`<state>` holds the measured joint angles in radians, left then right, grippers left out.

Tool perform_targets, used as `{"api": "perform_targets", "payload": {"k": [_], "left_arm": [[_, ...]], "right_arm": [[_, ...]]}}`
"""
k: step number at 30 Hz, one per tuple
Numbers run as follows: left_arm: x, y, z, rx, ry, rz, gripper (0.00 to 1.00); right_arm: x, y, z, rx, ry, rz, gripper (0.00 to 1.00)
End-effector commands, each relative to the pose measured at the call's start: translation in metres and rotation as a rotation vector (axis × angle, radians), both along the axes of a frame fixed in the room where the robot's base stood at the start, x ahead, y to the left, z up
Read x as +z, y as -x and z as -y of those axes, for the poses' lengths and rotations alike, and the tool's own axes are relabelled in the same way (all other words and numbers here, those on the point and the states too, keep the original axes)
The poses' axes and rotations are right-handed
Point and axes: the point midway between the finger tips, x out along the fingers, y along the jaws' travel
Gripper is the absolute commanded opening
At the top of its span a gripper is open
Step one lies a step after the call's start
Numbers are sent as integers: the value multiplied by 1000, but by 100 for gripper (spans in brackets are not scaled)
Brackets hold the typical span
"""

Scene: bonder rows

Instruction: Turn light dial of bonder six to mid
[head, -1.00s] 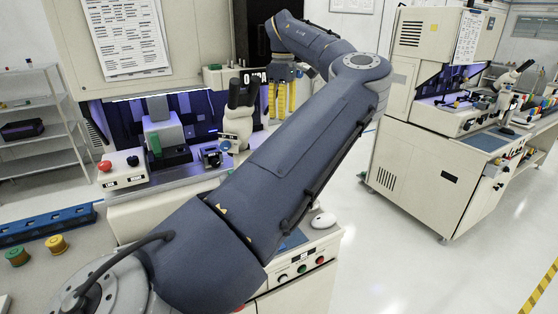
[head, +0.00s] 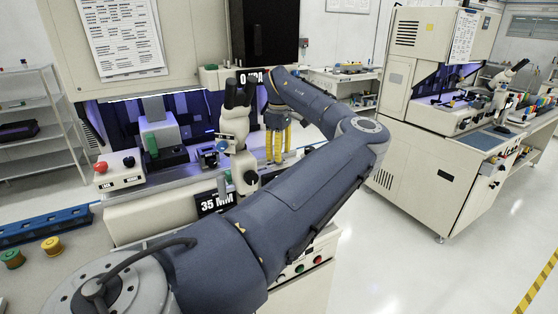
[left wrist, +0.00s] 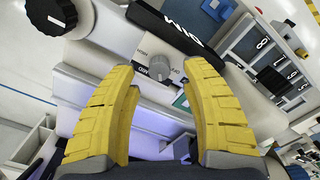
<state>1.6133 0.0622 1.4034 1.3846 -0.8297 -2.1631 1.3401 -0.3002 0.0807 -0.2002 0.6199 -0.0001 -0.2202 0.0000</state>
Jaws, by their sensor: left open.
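The near bonder (head: 150,217) has a cream body, a lit purple bay and a microscope (head: 236,130). My left gripper (head: 277,158) points down with yellow fingers just right of the microscope. In the left wrist view, a grey round dial (left wrist: 160,67) sits on a light plate with small labels, one seeming to read MID. My left gripper (left wrist: 161,72) is open, its fingers on either side of the dial with gaps showing. Which label the dial points at is too small to tell. The dial cannot be made out in the head view. My right gripper is not in view.
A black 35 MM sign (head: 214,202) is on the bonder front. A black knob (left wrist: 272,80) lies right of the dial in the wrist view. A red-button box (head: 120,170) and spools (head: 52,246) are at left. Another bonder (head: 430,130) stands right across clear floor.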

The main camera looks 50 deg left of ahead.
Motion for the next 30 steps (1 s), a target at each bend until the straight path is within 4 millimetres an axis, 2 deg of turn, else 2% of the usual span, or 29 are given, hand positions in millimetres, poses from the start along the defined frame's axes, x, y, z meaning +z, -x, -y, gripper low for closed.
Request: {"api": "perform_targets", "payload": {"k": [3,9,20,21,30], "left_arm": [[-13,0,0,1,0,-2,47],[-25,0,0,1,-1,0,47],[-28,0,0,0,0,0,47],[-28,0,0,0,0,0,49],[-27,0,0,0,0,0,14]], "right_arm": [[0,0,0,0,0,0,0],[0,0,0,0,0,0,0],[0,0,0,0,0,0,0],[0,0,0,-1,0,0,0],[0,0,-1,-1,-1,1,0]]}}
